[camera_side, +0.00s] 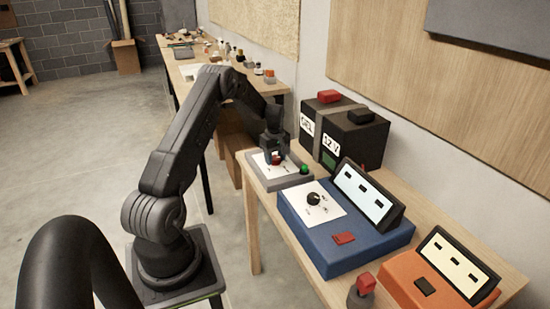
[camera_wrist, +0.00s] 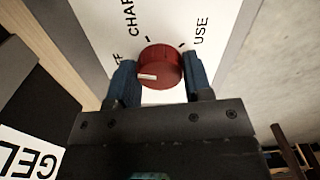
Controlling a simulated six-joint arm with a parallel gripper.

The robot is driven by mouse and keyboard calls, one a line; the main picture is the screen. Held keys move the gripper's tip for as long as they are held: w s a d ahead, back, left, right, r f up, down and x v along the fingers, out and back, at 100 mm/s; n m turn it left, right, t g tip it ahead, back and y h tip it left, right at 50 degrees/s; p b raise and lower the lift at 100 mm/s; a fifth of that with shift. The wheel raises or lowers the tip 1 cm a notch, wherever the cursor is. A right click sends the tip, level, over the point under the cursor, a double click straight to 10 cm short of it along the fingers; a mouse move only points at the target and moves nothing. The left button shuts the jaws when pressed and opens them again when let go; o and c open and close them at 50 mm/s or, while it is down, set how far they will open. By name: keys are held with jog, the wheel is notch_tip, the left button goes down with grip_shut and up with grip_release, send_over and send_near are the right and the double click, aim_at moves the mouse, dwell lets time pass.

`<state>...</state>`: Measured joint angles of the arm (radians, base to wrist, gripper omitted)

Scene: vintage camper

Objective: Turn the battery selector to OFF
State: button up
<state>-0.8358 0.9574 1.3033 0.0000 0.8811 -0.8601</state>
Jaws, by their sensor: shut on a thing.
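The battery selector is a red round knob (camera_wrist: 163,66) on a white panel (camera_wrist: 215,75). The panel reads "CHAR…", "USE" and a partly hidden "…FF". The knob's white mark points left in the wrist view, toward the left finger and a little below "…FF". My gripper (camera_wrist: 161,74) is shut on the knob, one blue finger on each side. The left finger hides part of the panel beside "…FF". My gripper (camera_side: 274,154) comes from above.
A green button (camera_side: 304,168) is at the grey box's right. Behind stands a black battery (camera_side: 355,138) marked GEL and 12 V. To the right are a blue unit (camera_side: 345,235) with a black knob and an orange unit (camera_side: 420,290). A red-topped item (camera_side: 362,290) stands in front.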

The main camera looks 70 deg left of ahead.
aim_at(275, 158)
jog(key=shift+n, duration=1.7)
jog(key=o, duration=0.9)
jog(key=shift+o, duration=0.2)
jog(key=shift+r, duration=0.1)
notch_tip(275, 158, up, 14)
jog(key=shift+d, duration=0.1)
